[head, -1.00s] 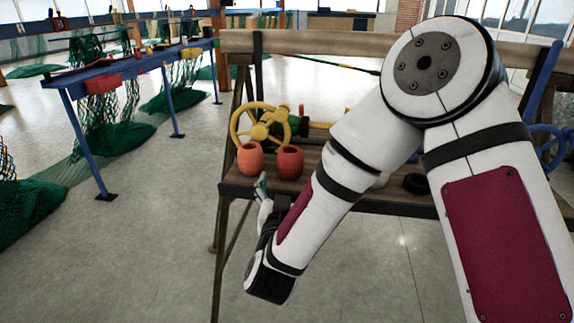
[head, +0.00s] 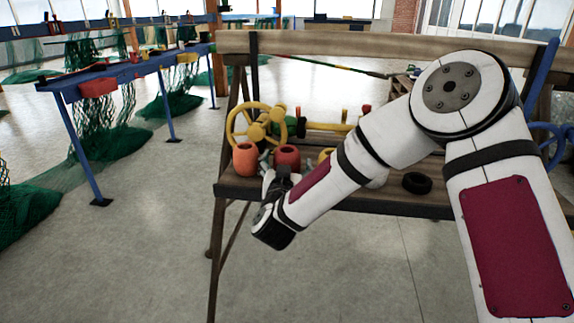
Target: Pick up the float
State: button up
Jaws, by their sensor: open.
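Two barrel-shaped things that look like floats stand upright on the wooden bench (head: 340,197). One is an orange float (head: 245,160) at the left, and the other is a darker red float (head: 287,157) just right of it. My gripper (head: 272,162) is open at the bench's front edge, with its fingers reaching between and in front of the two floats. The fingers look close to the red float; I cannot tell whether they touch it. The wrist hides the lower part of the red float.
A yellow handwheel (head: 258,124) with a pipe stands behind the floats. A black ring (head: 417,183) lies further right on the bench. My arm hides much of the bench's right side. A blue table (head: 130,70) with green netting stands at the left.

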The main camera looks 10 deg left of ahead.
aim_at(287, 149)
jog(key=c, duration=1.3)
jog(key=shift+o, duration=0.2)
jog(key=shift+r+p, duration=0.4)
jog(key=shift+r, duration=0.5)
notch_tip(287, 149, up, 2)
jog(key=shift+s+r+p, duration=0.15)
jog(key=shift+p, duration=0.3)
jog(key=s+d+p, duration=0.1)
jog(key=s+d, duration=0.2)
jog(key=s, duration=0.4)
jog(key=s+d+p, duration=0.1)
jog(key=s+d, duration=0.3)
jog(key=s, duration=0.3)
jog(key=shift+d+r, duration=0.25)
jog(key=shift+r, duration=0.2)
